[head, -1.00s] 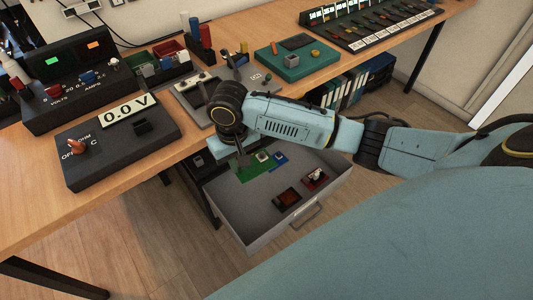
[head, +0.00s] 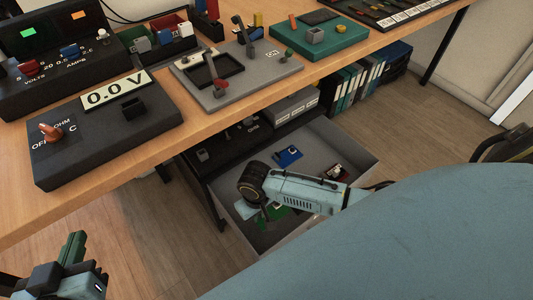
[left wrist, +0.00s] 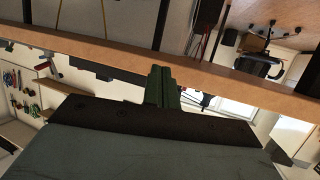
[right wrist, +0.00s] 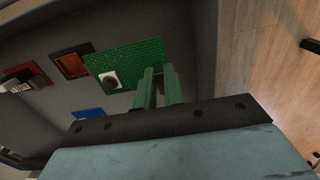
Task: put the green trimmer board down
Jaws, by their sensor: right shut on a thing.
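The green trimmer board (right wrist: 138,55) is inside the open grey drawer (head: 372,160). It has a small white part with a dark round knob. My right gripper (right wrist: 160,85) is shut on the board's edge. In the head view, my right arm partly covers the board (head: 285,219), near the drawer's front left. I cannot tell whether it touches the drawer floor. My left gripper (head: 76,248) is empty at the lower left, away from the drawer. Its green fingers (left wrist: 162,86) are together in the left wrist view.
A blue board (head: 288,155) and a red board (head: 337,172) lie in the drawer. A brown-framed board (right wrist: 71,64) lies close to the green one in the right wrist view. The wooden bench (head: 120,195) overhangs the drawer's back.

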